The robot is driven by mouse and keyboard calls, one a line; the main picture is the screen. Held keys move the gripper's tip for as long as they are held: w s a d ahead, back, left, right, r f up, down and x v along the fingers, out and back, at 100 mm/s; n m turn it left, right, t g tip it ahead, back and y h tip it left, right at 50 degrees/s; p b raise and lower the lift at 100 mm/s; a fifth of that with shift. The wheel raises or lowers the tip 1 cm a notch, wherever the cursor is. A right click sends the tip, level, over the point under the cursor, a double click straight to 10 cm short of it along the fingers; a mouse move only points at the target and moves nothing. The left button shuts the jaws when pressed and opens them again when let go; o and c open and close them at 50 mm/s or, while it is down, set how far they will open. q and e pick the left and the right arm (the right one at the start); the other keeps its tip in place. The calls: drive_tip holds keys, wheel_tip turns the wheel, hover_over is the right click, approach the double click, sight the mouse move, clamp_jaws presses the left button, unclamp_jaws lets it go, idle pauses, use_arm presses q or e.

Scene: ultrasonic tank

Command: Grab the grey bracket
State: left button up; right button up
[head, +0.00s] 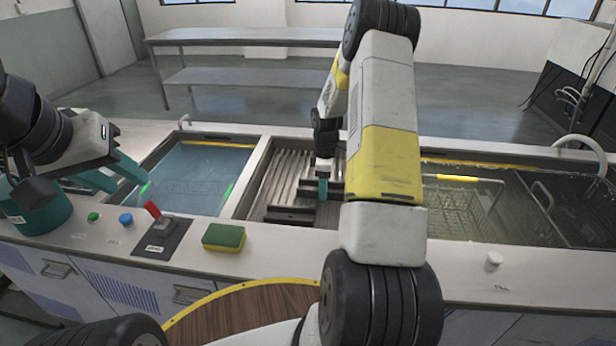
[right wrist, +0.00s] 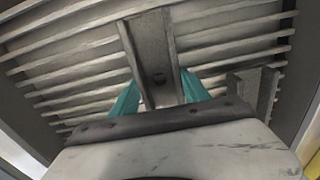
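A grey channel-shaped bracket (right wrist: 152,50) with a hole in it lies across the slats in the right wrist view. My right gripper (right wrist: 158,95) has one teal finger on each side of it, very close to its edges; whether they press on it I cannot tell. In the head view my right gripper (head: 322,188) is down at the slatted rack, mostly hidden by my arm. A second grey piece (right wrist: 252,92) stands to the right in the wrist view. Another dark grey piece (head: 288,215) lies at the rack's near edge. My left gripper (head: 128,182) is open and empty over the counter.
The slatted rack (head: 285,172) sits between a blue liquid tank (head: 190,172) on the left and a basket tank (head: 455,210) on the right. A teal container (head: 38,212) is far left.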

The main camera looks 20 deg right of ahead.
clamp_jaws()
